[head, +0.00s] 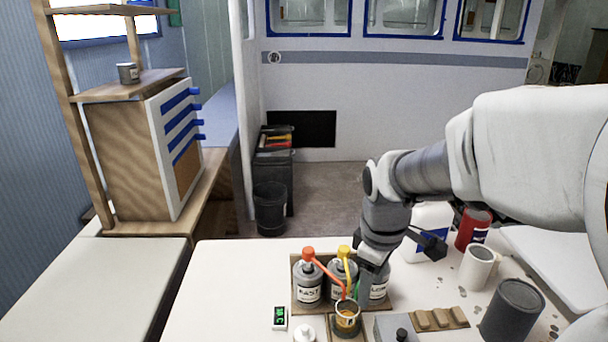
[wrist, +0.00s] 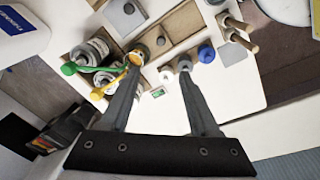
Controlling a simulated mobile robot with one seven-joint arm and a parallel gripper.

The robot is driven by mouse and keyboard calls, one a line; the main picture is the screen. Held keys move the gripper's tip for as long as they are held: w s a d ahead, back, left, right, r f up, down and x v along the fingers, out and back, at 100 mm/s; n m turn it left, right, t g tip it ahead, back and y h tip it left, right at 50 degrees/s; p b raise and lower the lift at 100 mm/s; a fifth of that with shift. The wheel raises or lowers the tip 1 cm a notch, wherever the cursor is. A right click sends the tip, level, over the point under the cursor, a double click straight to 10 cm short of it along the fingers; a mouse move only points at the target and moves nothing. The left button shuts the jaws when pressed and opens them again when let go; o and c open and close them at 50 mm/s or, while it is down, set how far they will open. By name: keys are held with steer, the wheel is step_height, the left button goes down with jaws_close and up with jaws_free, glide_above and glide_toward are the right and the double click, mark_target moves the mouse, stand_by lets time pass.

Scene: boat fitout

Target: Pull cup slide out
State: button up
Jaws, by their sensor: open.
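A small cup (head: 347,316) with amber liquid sits on a wooden slide (head: 336,334) in front of the pump-bottle rack (head: 298,294). Coloured pump spouts reach toward the cup. The cup (wrist: 142,52) and slide also show in the wrist view. In the head view my arm comes down behind the bottles, and the fingertips are hard to make out there. Whether a finger touches the slide I cannot tell.
A green-lit display (head: 280,318) and a small white bottle (head: 304,334) stand left of the slide. A grey box (head: 393,327), block tray (head: 438,318), dark canister (head: 512,309), white mug (head: 478,266) and red can (head: 472,228) stand right. The counter's left part is clear.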

steer(key=w+f+n+b, duration=0.1)
steer(key=f+b, duration=0.1)
steer(key=f, duration=0.7)
steer(key=w+f+n+g+b, duration=0.1)
steer(key=f+b, duration=0.1)
steer(key=f, duration=0.7)
steer(key=w+f+n+b, duration=0.1)
steer(key=f+b, duration=0.2)
steer(key=f, duration=0.6)
steer(key=shift+w+f+n, duration=0.25)
steer(key=shift+w+n, duration=0.05)
jaws_close()
